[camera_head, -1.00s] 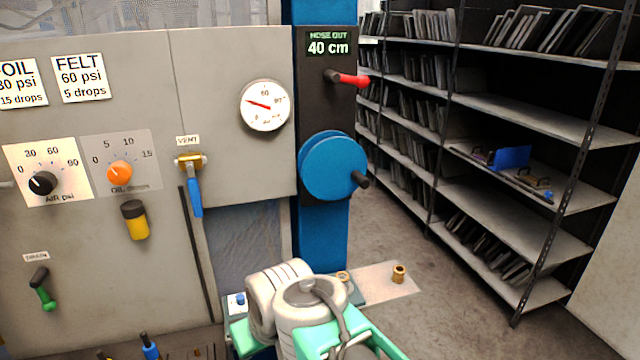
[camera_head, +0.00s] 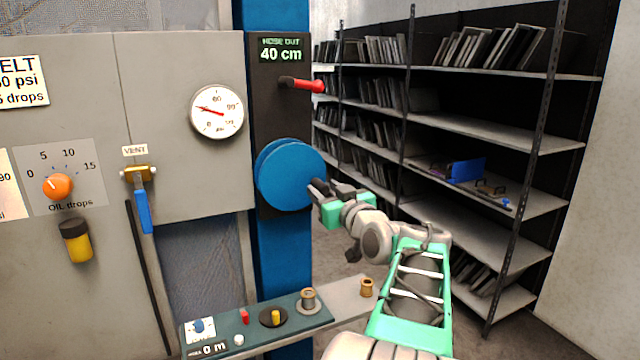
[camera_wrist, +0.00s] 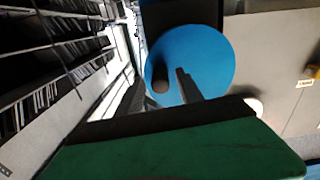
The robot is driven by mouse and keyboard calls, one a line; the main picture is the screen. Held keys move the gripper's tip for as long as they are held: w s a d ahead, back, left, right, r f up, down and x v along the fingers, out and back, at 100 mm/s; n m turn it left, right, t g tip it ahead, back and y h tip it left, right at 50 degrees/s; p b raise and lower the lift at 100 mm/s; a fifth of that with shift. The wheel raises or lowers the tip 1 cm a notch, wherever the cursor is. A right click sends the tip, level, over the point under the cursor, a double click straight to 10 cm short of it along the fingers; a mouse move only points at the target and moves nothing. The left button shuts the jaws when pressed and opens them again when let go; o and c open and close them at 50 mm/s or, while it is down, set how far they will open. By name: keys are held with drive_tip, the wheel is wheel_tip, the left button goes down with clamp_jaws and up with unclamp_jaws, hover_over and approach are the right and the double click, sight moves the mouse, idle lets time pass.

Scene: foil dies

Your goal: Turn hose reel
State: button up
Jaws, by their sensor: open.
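The hose reel is a blue disc (camera_head: 288,172) on the dark panel of a blue column, in the middle of the head view. It fills the upper middle of the wrist view (camera_wrist: 208,55). Its dark crank knob (camera_wrist: 160,78) stands out from the disc's face. My gripper (camera_head: 328,188) is open at the disc's right edge, by the knob. In the wrist view the knob appears between the two dark fingers; I cannot tell whether they touch it. In the head view the knob is hard to tell from the fingers. A display (camera_head: 280,50) above reads HOSE OUT 40 cm.
A red-handled lever (camera_head: 302,84) sits above the reel. A grey cabinet with a gauge (camera_head: 217,110) and a blue vent lever (camera_head: 142,210) is on the left. A small bench with knobs (camera_head: 255,322) lies below. Shelves (camera_head: 480,130) stand at the right.

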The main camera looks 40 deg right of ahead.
drive_tip(key=x, duration=0.2)
drive_tip(key=shift+w, duration=0.4)
drive_tip(key=shift+c, duration=0.5)
clamp_jaws()
idle(0.6)
